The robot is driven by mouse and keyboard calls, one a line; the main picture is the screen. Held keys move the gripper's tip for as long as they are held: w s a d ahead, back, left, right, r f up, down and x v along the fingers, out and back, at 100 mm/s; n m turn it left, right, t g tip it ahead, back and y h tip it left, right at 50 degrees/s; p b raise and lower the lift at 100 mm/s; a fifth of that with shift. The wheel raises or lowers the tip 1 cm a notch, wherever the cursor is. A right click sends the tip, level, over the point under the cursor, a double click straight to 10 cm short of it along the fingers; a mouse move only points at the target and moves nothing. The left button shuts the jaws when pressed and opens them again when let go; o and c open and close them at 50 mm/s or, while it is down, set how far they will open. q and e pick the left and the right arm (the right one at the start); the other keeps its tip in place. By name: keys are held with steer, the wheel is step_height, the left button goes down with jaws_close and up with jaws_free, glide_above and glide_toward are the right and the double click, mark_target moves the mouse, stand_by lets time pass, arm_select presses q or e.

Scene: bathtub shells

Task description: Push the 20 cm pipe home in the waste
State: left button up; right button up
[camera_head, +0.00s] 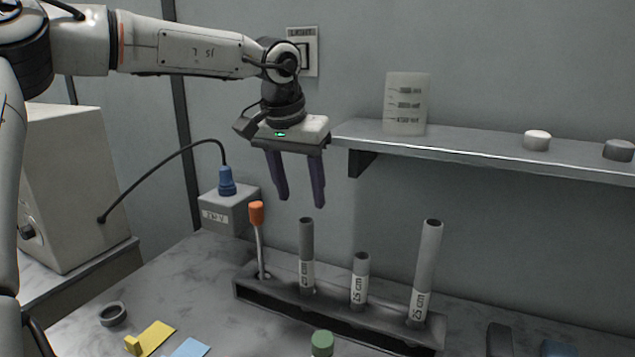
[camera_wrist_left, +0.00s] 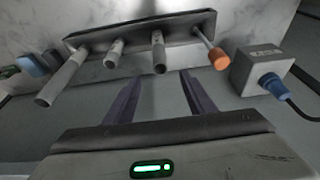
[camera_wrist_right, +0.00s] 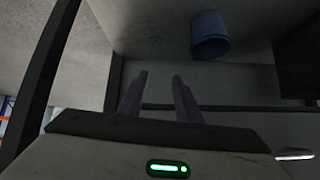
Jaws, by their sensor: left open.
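Three grey pipes stand in a dark rack (camera_head: 270,301). The middle-height left one (camera_head: 306,250) has a label I cannot read surely; the shortest (camera_head: 359,277) is in the middle. The tallest (camera_head: 427,260), labelled 25 cm, leans at the right. My left gripper (camera_head: 302,202) is open and empty, pointing down above the left part of the rack, apart from the pipes. In the left wrist view its fingers (camera_wrist_left: 160,80) are spread, with the pipes beyond. My right gripper (camera_wrist_right: 160,80) is open and empty in the right wrist view. I cannot make out the waste.
An orange-handled tool (camera_head: 257,225) stands in the rack's left end. A grey box (camera_head: 228,212) with a blue plug is behind it. A shelf (camera_head: 480,150) holds a measuring beaker (camera_head: 406,103). A dark ring (camera_head: 113,314) lies at front left. The right wrist view shows a blue cylinder (camera_wrist_right: 209,36).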

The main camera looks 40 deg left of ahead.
mark_target(305, 222)
arm_select(q)
steer(key=b+x, duration=0.2)
steer(key=x, duration=0.1)
steer(key=b+x, duration=0.1)
steer(key=x, duration=0.1)
steer(key=shift+s+f, duration=0.1)
steer(key=shift+s, duration=0.25)
steer(key=shift+w+f, duration=0.3)
steer(key=shift+f, duration=0.3)
steer(key=shift+w+a+f, duration=0.15)
steer(key=shift+w+f, duration=0.05)
steer(key=shift+f, duration=0.3)
arm_select(e)
steer(key=shift+s+f, duration=0.2)
steer(key=shift+f, duration=0.75)
steer(key=shift+s+f, duration=0.15)
steer(key=shift+f, duration=0.75)
arm_select(q)
steer(key=shift+p, duration=0.35)
arm_select(e)
steer(key=shift+s+r, duration=0.15)
steer(key=shift+r, duration=0.25)
